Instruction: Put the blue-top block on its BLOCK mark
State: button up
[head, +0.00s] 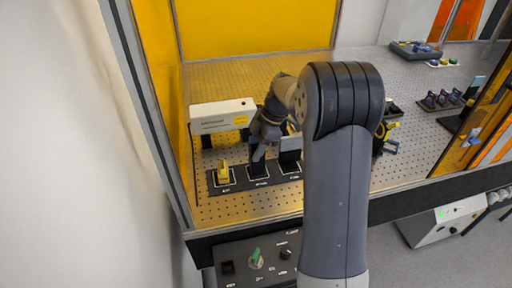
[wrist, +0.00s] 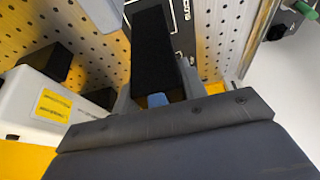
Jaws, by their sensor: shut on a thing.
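My gripper (head: 258,155) is shut on the blue-top block, low over the middle of the black marked plate. The middle mark (head: 258,171) lies under the gripper in the head view. I cannot tell whether the block touches it. The labels are too small to read for certain. In the wrist view, a long black surface (wrist: 152,50) lies just beyond the blue top.
A yellow block (head: 223,174) stands on the left mark. A dark upright piece (head: 290,146) stands by the right mark, close to the gripper. A white instrument (head: 222,114) is behind. A control panel with a green knob (head: 255,257) is below the front edge.

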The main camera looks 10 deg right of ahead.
aim_at(253, 137)
jog(key=shift+f, duration=0.25)
jog(key=o, duration=1.3)
jog(key=shift+c, duration=0.2)
jog(key=shift+r+p, duration=1.85)
jog(key=shift+r, duration=1.7)
notch_tip(253, 137, down, 7)
jog(key=b, duration=0.4)
jog(key=shift+r, duration=0.1)
